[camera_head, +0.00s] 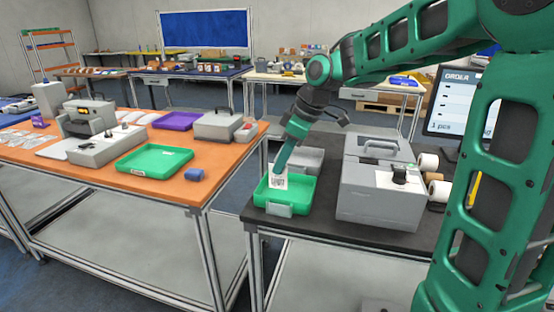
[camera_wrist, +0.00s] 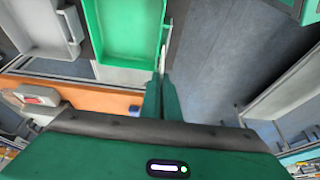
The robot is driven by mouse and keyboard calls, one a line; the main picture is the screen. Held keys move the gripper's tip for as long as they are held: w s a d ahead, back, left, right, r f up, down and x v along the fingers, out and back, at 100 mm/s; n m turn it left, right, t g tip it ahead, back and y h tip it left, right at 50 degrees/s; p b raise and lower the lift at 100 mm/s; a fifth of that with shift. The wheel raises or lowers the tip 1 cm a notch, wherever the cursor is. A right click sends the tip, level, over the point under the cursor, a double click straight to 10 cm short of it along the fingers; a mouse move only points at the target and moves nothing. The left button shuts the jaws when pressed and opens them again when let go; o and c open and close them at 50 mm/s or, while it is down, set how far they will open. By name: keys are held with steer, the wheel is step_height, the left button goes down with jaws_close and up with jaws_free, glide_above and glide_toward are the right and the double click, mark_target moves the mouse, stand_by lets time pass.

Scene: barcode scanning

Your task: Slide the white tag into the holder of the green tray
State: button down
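My gripper (camera_head: 281,167) points down over the green tray (camera_head: 305,192) on the black table. It is shut on the white tag (camera_head: 278,182), which hangs upright with printed marks facing the head camera. In the wrist view the fingers (camera_wrist: 161,88) pinch the tag (camera_wrist: 165,45), seen nearly edge-on, beside the right side of the green tray (camera_wrist: 120,35). The pale grey holder (camera_head: 279,210) is on the tray's front wall. It also shows in the wrist view (camera_wrist: 122,75). The tag appears above and apart from the holder; the exact gap is unclear.
A large grey case (camera_head: 380,190) stands right of the tray, and a smaller grey box (camera_head: 305,158) behind it. An orange table (camera_head: 215,160) at left holds another green tray (camera_head: 153,158), a purple tray (camera_head: 176,120) and grey devices. A floor gap separates the tables.

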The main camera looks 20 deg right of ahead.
mark_target(282, 182)
steer(key=shift+s+d+f, duration=0.1)
steer(key=shift+f, duration=2.95)
steer(key=c, duration=1.9)
jaws_free()
steer(key=shift+c, duration=0.2)
steer(key=v, duration=1)
steer(key=shift+r, duration=0.3)
steer(key=shift+d, duration=0.1)
steer(key=s+d+f+m+g+h, duration=0.1)
steer(key=s+d+f+m, duration=0.2)
steer(key=s, duration=0.6)
steer(key=s+d+f+m+g+h, duration=0.1)
steer(key=s+d+f+m, duration=0.3)
steer(key=s+d+m, duration=0.2)
steer(key=s+d+f+m+h, duration=0.1)
steer(key=s+d+f+m, duration=0.3)
steer(key=s+m, duration=0.4)
steer(key=s, duration=0.5)
steer(key=shift+s+d+f+g+h, duration=0.2)
steer(key=shift+s+g+h, duration=0.1)
steer(key=shift+g, duration=0.1)
